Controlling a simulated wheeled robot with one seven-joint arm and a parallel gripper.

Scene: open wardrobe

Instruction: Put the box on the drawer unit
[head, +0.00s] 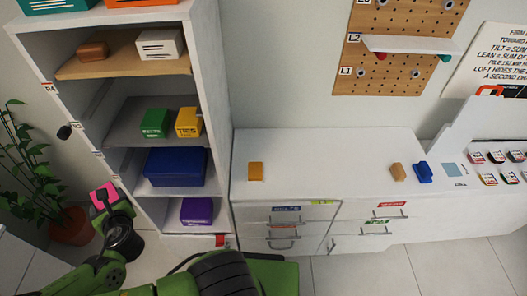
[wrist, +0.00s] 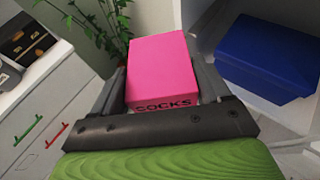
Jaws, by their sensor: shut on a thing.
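My gripper (head: 108,200) is shut on a pink box (head: 102,195) in the head view, held up in front of the left edge of the wardrobe. In the wrist view the pink box (wrist: 160,68), marked SOCKS, sits between the two dark fingers of my gripper (wrist: 162,85). A low white drawer unit (head: 325,150) with labelled drawers and grey handles stands right of the wardrobe, apart from the box. Another white unit with green and red handles (wrist: 42,125) shows at the left of the wrist view. I cannot tell which unit the task means.
The open wardrobe (head: 213,75) holds several boxes, including a blue box (head: 175,167), which also shows in the wrist view (wrist: 268,60). A potted plant (head: 70,225) stands at left. An orange block (head: 255,171) and two small items sit on the low unit; its middle top is clear.

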